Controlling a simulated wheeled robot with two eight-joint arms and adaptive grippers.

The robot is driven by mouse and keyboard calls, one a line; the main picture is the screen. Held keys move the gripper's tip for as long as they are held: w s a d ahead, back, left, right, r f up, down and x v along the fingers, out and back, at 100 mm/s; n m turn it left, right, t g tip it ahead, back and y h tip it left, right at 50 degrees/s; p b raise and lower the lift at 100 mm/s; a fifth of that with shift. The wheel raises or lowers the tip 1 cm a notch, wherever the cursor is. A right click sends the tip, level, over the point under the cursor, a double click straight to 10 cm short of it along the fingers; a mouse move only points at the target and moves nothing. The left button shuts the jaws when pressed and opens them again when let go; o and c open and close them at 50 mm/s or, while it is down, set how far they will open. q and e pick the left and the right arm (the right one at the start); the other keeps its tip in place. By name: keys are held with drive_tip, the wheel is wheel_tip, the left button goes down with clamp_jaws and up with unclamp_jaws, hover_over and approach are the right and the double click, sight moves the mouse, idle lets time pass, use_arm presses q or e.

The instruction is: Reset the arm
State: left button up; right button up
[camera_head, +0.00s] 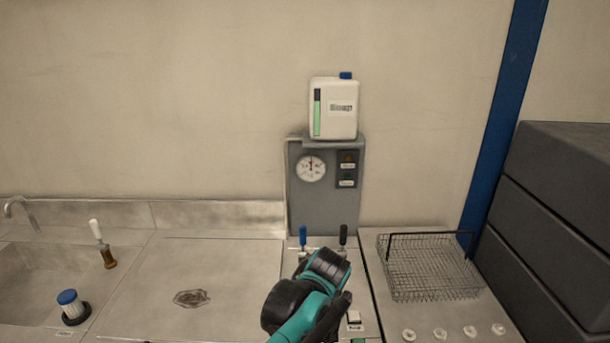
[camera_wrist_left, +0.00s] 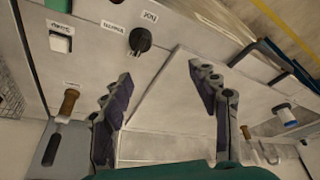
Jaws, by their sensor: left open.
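My left arm, teal and black, rises from the bottom middle in the head view, in front of the grey meter panel's base. My left gripper (camera_wrist_left: 163,75) is open in the wrist view. Its two dark fingers are spread wide with nothing between them. Beyond them lies a pale panel surface with a black knob (camera_wrist_left: 140,40) and a white rocker switch (camera_wrist_left: 60,40). In the head view, the gripper's fingers are largely hidden by the wrist. My right gripper is not in view.
The grey panel (camera_head: 325,208) has a round gauge (camera_head: 311,168), with blue (camera_head: 303,236) and black (camera_head: 343,235) levers before it. A white container (camera_head: 343,120) sits on top. A wire basket (camera_head: 430,270) stands right; a sink (camera_head: 40,275) lies left. The counter between is mostly clear.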

use_arm(q)
drive_tip(key=s+a+f+m+t+h, duration=0.1)
drive_tip(key=s+a+m, duration=0.6)
drive_tip(key=s+a, duration=0.7)
drive_tip(key=a+t+h, duration=0.1)
drive_tip(key=a+t, duration=0.1)
drive_tip(key=a, duration=0.1)
drive_tip(key=shift+s+f+m+t, duration=0.2)
drive_tip(key=shift+f+m+t, duration=0.1)
drive_tip(key=shift+f+t, duration=0.1)
